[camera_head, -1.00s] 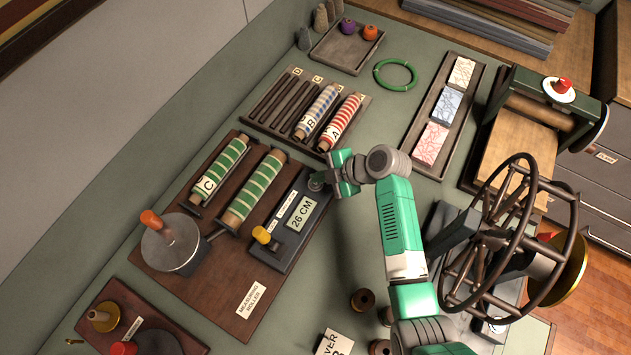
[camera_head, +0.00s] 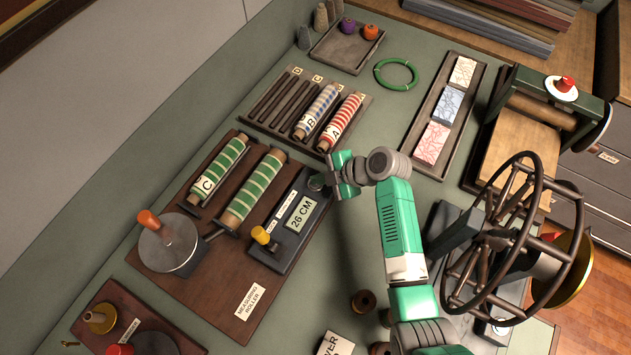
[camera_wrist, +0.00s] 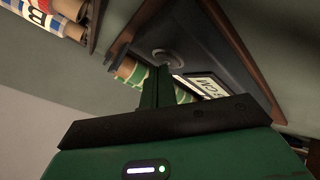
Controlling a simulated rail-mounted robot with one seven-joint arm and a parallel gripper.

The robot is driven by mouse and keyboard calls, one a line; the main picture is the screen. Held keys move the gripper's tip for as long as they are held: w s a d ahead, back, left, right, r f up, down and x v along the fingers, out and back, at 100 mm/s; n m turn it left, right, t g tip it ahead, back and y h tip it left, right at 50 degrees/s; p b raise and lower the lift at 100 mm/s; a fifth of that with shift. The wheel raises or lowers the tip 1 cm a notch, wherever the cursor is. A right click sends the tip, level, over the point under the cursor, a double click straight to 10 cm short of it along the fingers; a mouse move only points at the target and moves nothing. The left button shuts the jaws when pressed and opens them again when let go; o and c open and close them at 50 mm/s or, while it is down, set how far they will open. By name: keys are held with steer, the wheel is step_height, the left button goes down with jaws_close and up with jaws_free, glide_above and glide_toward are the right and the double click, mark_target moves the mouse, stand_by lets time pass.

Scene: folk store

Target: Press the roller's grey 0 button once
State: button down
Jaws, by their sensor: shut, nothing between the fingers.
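The measuring roller (camera_head: 215,272) is a brown board with green-striped rolls, an orange-handled crank and a dark unit. The unit has a display reading 26 CM (camera_head: 300,214) and a yellow knob (camera_head: 261,235). The grey button (camera_head: 316,182) is a round grey disc at the unit's far end, partly beside my gripper. It also shows in the wrist view (camera_wrist: 160,56), just beyond the fingertips. My gripper (camera_head: 329,179) is shut and empty, with its tips right at the button. I cannot tell whether they touch it.
A rack of striped rolls (camera_head: 285,118) stands just behind the unit. A tray with patterned blocks (camera_head: 410,154) lies to the right, and a spoked wheel (camera_head: 520,222) stands right of my arm. The green surface around the ring (camera_head: 396,88) is mostly clear.

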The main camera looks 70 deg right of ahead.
steer(key=shift+f, duration=0.25)
steer(key=shift+r, duration=0.15)
steer(key=shift+r+p, duration=0.4)
steer(key=shift+r, duration=0.35)
steer(key=shift+r+p, duration=1.8)
steer(key=shift+r, duration=0.8)
steer(key=shift+f, duration=0.1)
